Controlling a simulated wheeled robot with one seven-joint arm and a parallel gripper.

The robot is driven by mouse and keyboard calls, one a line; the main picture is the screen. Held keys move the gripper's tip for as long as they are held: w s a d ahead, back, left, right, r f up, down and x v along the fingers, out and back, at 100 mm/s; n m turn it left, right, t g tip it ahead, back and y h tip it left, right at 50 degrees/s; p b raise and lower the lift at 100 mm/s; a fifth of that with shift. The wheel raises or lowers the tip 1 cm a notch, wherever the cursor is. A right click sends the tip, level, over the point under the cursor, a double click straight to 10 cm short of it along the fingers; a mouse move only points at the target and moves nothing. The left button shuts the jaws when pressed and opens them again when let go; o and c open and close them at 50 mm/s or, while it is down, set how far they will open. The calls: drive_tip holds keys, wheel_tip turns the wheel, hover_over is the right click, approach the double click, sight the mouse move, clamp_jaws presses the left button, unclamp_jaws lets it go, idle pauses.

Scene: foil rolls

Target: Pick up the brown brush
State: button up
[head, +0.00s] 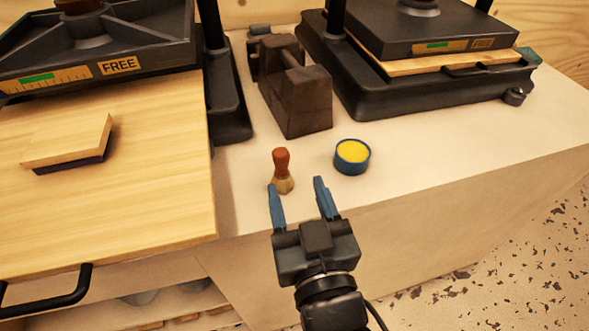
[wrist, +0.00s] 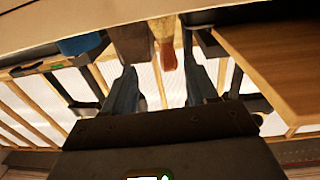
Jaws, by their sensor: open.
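The brown brush (head: 281,163) stands upright on the pale bench top, with a reddish-brown handle up and a tan bristle end down. My gripper (head: 297,185) is open and empty, its two blue fingers pointing toward the bench's back. In the head view the brush is just beyond the left fingertip; whether they touch I cannot tell. In the wrist view the brush (wrist: 165,45) shows upside down beyond the gap between the open fingers (wrist: 162,78), nearer the right one.
A blue tin with yellow contents (head: 352,157) stands right of the brush. A dark brown metal block (head: 293,88) stands behind it. Black presses (head: 430,85) flank the bench at left and right. A wooden board (head: 150,200) lies at left. The bench's front edge is near my gripper.

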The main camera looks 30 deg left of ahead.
sight(279, 149)
drive_tip(key=a, duration=0.2)
drive_tip(key=w, duration=0.1)
drive_tip(key=shift+a+r, duration=0.4)
drive_tip(key=shift+p+x, duration=0.55)
drive_tip(key=shift+x, duration=2.55)
drive_tip(key=shift+d+f, duration=0.1)
drive_tip(key=shift+f, duration=0.1)
drive_tip(key=shift+c, duration=0.4)
drive_tip(key=c, duration=1)
drive_tip(key=shift+r, duration=0.1)
drive_tip(key=shift+r, duration=0.6)
drive_tip(key=w+d+r, duration=0.1)
drive_tip(key=d+r, duration=0.2)
drive_tip(key=w+d+r, duration=0.1)
drive_tip(key=d+r, duration=0.2)
drive_tip(key=d, duration=0.1)
drive_tip(key=d+r+b, duration=0.1)
drive_tip(key=d+r, duration=0.2)
drive_tip(key=d, duration=0.1)
drive_tip(key=shift+w+d+r, duration=0.2)
drive_tip(key=shift+w+r, duration=0.15)
drive_tip(key=shift+w, duration=0.05)
